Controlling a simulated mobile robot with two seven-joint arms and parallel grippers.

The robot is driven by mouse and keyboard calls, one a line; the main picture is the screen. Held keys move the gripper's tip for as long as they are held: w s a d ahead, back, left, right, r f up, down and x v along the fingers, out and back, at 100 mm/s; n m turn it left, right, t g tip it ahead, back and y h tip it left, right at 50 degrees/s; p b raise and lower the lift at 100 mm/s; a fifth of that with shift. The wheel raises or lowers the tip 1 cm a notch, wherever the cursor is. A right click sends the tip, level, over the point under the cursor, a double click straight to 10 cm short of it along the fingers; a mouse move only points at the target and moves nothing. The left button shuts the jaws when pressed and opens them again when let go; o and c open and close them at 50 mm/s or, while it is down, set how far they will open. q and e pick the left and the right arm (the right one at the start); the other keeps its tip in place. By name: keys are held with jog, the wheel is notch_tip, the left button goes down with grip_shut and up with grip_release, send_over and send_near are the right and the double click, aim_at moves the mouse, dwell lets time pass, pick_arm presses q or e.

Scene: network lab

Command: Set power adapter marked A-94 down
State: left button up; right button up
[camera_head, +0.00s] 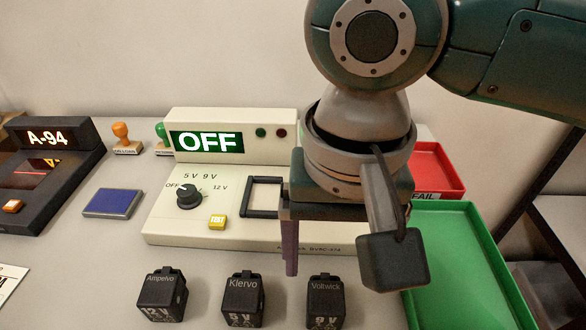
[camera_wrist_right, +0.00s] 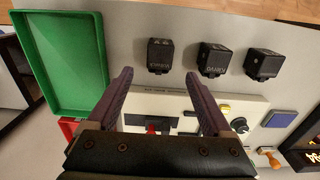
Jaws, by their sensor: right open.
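Three black block-shaped adapters stand in a row at the front: Ampelvo 12V (camera_head: 162,296), Klervo (camera_head: 243,300) and Voltwick 9V (camera_head: 325,302). They also show along the top of the right wrist view, with Voltwick (camera_wrist_right: 161,56) nearest my fingers. I see no A-94 mark on any of them; A-94 is lit on the dark reader display (camera_head: 47,137). My right gripper (camera_head: 291,262) is open and empty, above the right part of the cream tester (camera_head: 200,232). Its spread fingers show in the right wrist view (camera_wrist_right: 158,76). My left gripper is out of view.
The tester's screen (camera_head: 208,142) reads OFF; its dial (camera_head: 190,196) points at OFF. A green tray (camera_head: 465,215) and a red FAIL tray (camera_head: 437,165) lie at right. A blue pad (camera_head: 112,203) and stamps (camera_head: 121,135) are at left. A small red part (camera_wrist_right: 152,128) shows between my fingers.

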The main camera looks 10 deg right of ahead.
jog(key=s+a+r+n+t+y, duration=0.2)
jog(key=s+a+n+y, duration=0.2)
jog(key=s+a, duration=0.15)
jog(key=s+d+h, duration=0.2)
jog(key=s+d, duration=0.1)
jog(key=d, duration=0.4)
jog(key=s+d+f+n+t+h, duration=0.1)
jog(key=s+d, duration=0.2)
jog(key=d, duration=0.5)
jog(key=shift+s+f+t+h, duration=0.2)
jog(key=shift+s+t+h, duration=0.1)
jog(key=shift+s+h, duration=0.1)
